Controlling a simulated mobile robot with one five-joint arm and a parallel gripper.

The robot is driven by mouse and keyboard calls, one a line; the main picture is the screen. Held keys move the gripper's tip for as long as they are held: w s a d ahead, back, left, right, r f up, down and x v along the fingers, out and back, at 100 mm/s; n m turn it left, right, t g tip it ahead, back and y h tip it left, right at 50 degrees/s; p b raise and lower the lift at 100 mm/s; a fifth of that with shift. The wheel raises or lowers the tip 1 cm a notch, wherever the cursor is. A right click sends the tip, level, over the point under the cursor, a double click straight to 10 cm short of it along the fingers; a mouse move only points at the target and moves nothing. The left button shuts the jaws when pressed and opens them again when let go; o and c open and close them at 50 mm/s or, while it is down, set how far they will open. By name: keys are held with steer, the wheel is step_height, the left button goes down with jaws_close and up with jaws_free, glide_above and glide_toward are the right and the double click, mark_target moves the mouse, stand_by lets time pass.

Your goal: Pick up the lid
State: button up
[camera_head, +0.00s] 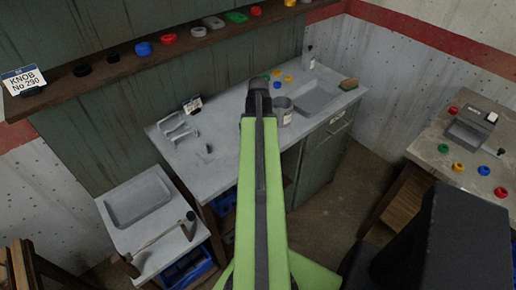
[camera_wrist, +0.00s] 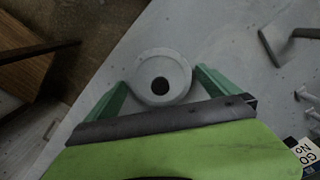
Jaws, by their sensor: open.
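In the wrist view a round pale grey piece with a dark hole in its middle, which looks like the lid (camera_wrist: 147,68), lies between the green fingers of my gripper (camera_wrist: 160,78). The fingers are spread, one on each side of it. I cannot tell whether they touch it. In the head view my gripper (camera_head: 260,88) is over the grey counter and its fingers are hidden. A grey can with a pale label (camera_head: 283,112) stands just right of it. I cannot tell whether the round piece is on this can.
The counter (camera_head: 225,125) holds metal brackets (camera_head: 178,132), a card (camera_head: 192,104) and a sink tray (camera_head: 313,97). A shelf (camera_head: 130,66) with coloured rings runs along the wall behind. A hammer (camera_head: 155,244) lies on the lower left bench. A side table (camera_head: 435,152) stands at right.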

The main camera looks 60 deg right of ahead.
steer(key=shift+r, duration=0.1)
steer(key=c, duration=1.2)
